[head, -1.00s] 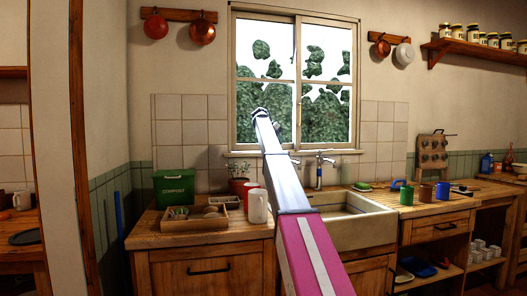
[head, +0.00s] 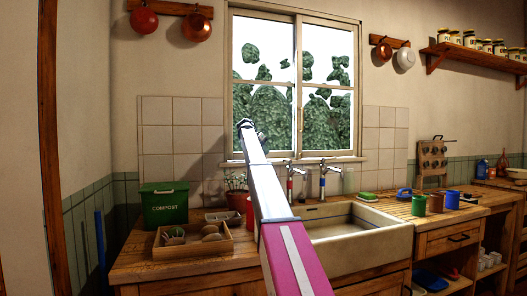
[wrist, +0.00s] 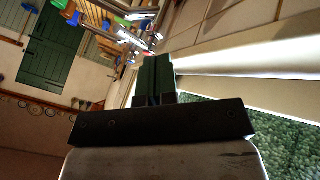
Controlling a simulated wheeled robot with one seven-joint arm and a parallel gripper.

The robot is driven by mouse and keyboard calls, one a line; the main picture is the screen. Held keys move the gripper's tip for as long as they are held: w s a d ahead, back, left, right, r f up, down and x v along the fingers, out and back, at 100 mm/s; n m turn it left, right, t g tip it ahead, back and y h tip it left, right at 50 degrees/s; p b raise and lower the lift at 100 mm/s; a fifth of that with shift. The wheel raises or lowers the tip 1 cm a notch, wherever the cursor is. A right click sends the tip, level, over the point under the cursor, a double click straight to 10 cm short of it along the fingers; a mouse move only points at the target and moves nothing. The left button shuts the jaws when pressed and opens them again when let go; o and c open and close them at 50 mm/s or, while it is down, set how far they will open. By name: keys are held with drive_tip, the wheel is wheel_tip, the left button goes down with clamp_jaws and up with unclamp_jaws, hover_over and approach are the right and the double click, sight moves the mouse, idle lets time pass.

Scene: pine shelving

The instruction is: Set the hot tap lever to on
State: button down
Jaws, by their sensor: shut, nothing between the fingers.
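Two chrome taps stand behind the sink (head: 385,225), below the window. The one with a red band, the hot tap (head: 290,180), is just right of my arm; the blue-banded tap (head: 323,178) is further right. The hot tap's lever is too small to read its position. My gripper (head: 244,124) is raised in front of the window, up and left of the taps in the picture. In the wrist view my gripper (wrist: 154,60) has its dark fingers together and empty. Chrome tap parts (wrist: 137,40) show just beyond the fingertips, apart from them as far as I can tell.
A green compost bin (head: 164,203) and a wooden tray (head: 193,240) stand on the counter left of the sink. Several mugs, including a green one (head: 419,205), stand right of the sink.

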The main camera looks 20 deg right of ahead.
drive_tip(key=s+d+f, duration=0.2)
drive_tip(key=d+f, duration=0.2)
drive_tip(key=d, duration=0.3)
drive_tip(key=shift+s+d+f, duration=0.25)
drive_tip(key=shift+s+f, duration=0.05)
drive_tip(key=shift+s, duration=0.05)
drive_tip(key=shift+s+d+n+t, duration=0.4)
drive_tip(key=shift+s+n+t, duration=0.15)
drive_tip(key=shift+n, duration=0.25)
drive_tip(key=shift+s+d+n+t, duration=0.35)
drive_tip(key=shift+s+n+t, duration=0.15)
drive_tip(key=shift+n, duration=0.3)
drive_tip(key=shift+w, duration=0.1)
